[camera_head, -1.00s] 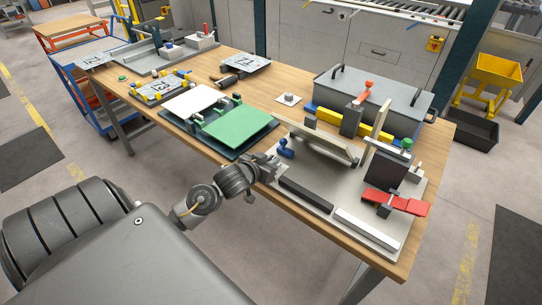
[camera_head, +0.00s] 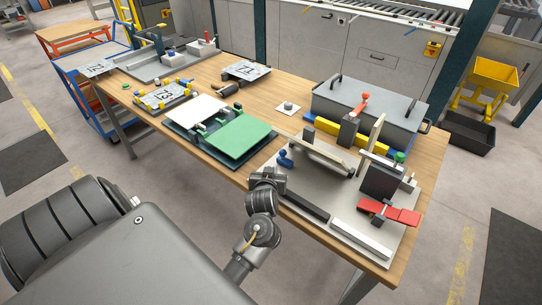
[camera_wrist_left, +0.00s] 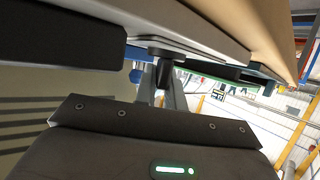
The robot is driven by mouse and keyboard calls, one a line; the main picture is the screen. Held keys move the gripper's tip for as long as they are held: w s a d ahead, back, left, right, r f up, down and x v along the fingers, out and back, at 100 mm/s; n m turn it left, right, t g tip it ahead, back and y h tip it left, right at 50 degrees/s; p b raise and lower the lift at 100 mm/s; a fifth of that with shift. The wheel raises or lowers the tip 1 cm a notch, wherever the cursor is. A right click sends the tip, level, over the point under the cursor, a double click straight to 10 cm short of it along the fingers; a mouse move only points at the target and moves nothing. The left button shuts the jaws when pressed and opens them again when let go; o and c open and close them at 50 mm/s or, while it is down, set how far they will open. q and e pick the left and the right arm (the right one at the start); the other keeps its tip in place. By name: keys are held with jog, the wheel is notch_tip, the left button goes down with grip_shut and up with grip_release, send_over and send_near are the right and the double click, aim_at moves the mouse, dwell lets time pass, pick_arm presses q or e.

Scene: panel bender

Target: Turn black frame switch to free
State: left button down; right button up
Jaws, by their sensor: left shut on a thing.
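My left gripper (camera_head: 266,178) is at the front left corner of the grey base plate (camera_head: 325,203), close to the left end of a black bar (camera_head: 304,200). In the left wrist view a small dark knob-like part (camera_wrist_left: 160,72) sits in the middle, below the pale plate edge (camera_wrist_left: 190,30). The gripper is shut on this part, seemingly the black frame switch; its setting cannot be read. The wrist housing hides much of the lower wrist view. The fingertips are too small to make out in the head view. My right gripper is not in view.
On the plate stand a blue knob (camera_head: 285,158), a red handle (camera_head: 400,214), a dark upright block (camera_head: 380,182) and a white bar (camera_head: 362,238). A green panel (camera_head: 238,137) lies to the left. A grey case (camera_head: 370,105) is behind.

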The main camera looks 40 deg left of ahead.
pick_arm(q)
jog(key=shift+r, duration=0.15)
jog(key=c, duration=1.5)
grip_release()
jog(key=p+v, duration=0.8)
jog(key=v, duration=0.2)
jog(key=shift+s+d+r, duration=0.1)
jog(key=shift+s+d, duration=0.1)
jog(key=shift+s, duration=0.1)
